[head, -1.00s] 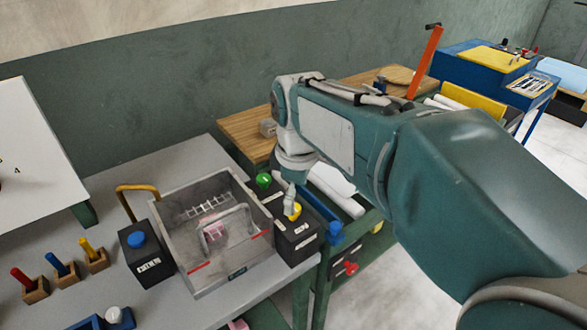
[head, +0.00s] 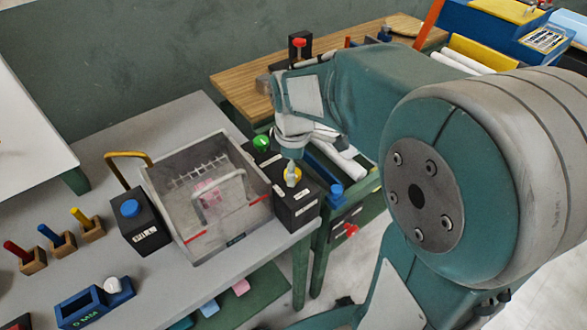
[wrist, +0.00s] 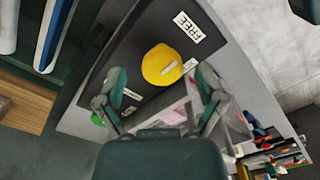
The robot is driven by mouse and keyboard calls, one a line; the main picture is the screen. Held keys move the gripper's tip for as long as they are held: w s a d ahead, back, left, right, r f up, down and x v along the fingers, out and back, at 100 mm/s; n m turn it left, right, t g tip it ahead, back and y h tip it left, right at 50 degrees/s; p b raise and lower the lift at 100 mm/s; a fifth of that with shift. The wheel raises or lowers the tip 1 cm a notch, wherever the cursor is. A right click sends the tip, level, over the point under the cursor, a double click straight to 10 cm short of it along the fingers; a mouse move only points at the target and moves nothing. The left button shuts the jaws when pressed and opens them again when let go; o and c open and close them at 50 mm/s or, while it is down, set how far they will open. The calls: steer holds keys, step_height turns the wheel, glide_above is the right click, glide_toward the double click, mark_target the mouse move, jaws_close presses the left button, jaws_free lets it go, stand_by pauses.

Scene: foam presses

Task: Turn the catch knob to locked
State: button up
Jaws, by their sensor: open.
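The yellow catch knob (wrist: 158,60) sits on top of a black box (wrist: 135,30) and has a short pale mark on its face. A FREE label (wrist: 188,27) lies beyond the knob, and a second white label (wrist: 132,94), unreadable here, lies beside it on the near left. My gripper (wrist: 160,92) is open, with its fingers apart and the knob just beyond the gap between them. In the head view my gripper (head: 291,170) is right above the knob (head: 294,178), hiding part of it; contact cannot be told.
A clear-walled press box (head: 205,195) with a grey handle stands left of the black box. A green knob (head: 261,142) is behind, and a blue-button box (head: 138,225) is further left. Coloured pegs in wooden blocks stand at the table's left.

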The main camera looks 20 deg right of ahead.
steer(key=shift+f, duration=0.35)
steer(key=shift+a+f, duration=0.1)
steer(key=shift+a, duration=0.15)
steer(key=c, duration=1.2)
steer(key=shift+o, duration=0.2)
